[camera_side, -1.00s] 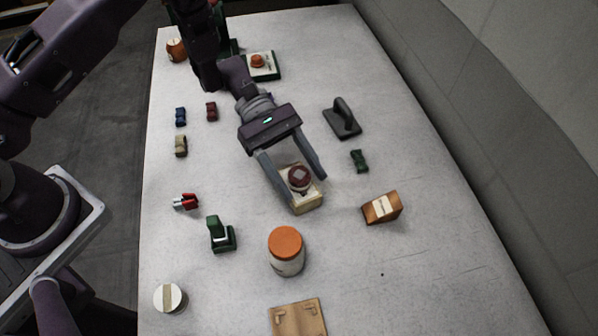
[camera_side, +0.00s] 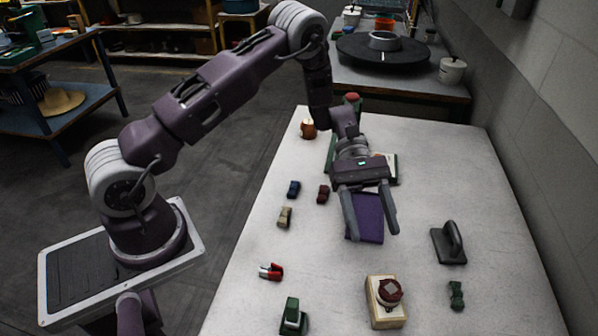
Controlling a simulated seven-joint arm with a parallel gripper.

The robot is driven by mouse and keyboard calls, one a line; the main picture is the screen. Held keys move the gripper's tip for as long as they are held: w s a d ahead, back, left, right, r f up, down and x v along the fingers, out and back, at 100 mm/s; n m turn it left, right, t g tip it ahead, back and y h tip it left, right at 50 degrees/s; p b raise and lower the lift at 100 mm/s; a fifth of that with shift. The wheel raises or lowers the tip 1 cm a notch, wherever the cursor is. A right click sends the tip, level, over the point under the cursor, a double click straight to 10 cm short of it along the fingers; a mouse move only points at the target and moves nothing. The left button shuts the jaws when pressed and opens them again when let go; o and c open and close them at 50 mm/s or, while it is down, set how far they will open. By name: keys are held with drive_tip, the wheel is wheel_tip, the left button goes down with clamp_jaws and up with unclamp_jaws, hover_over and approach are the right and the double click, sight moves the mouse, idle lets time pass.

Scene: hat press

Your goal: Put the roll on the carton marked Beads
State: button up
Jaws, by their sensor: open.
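My gripper (camera_side: 373,234) is open, its fingers pointing toward the front of the white table. A flat purple piece (camera_side: 367,217) shows between and beneath the fingers; I cannot tell whether they touch it. A pale wooden box (camera_side: 385,315) stands in front of the gripper, apart from it. A dark red round thing with a pale diamond on top (camera_side: 390,290) sits on this box. No lettering is readable, so I cannot tell which thing is the carton marked Beads, nor be sure which is the roll.
A black handled block (camera_side: 449,244) and a small green car (camera_side: 456,295) lie at the right. Small blue (camera_side: 293,188), dark red (camera_side: 323,194) and tan (camera_side: 284,216) cars, a red magnet (camera_side: 271,271) and a green item (camera_side: 292,318) are at the left. An orange-brown pot (camera_side: 308,128) stands behind.

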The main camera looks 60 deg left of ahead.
drive_tip(key=s+a+r+m+t+y, duration=0.1)
drive_tip(key=s+r+m+y, duration=0.25)
drive_tip(key=r, duration=0.35)
drive_tip(key=s+a+r+m+y, duration=0.1)
drive_tip(key=s+r+m+y, duration=0.2)
drive_tip(key=r, duration=0.4)
drive_tip(key=s+a+r+m+t+y, duration=0.3)
drive_tip(key=s+a+t, duration=0.1)
drive_tip(key=s, duration=0.3)
drive_tip(key=s+a+r+m+t+y, duration=0.3)
drive_tip(key=s+a+m+t, duration=0.1)
drive_tip(key=s, duration=0.3)
drive_tip(key=shift+s+a+r+t, duration=0.15)
drive_tip(key=shift+s+a+t, duration=0.05)
drive_tip(key=shift+a+t, duration=0.6)
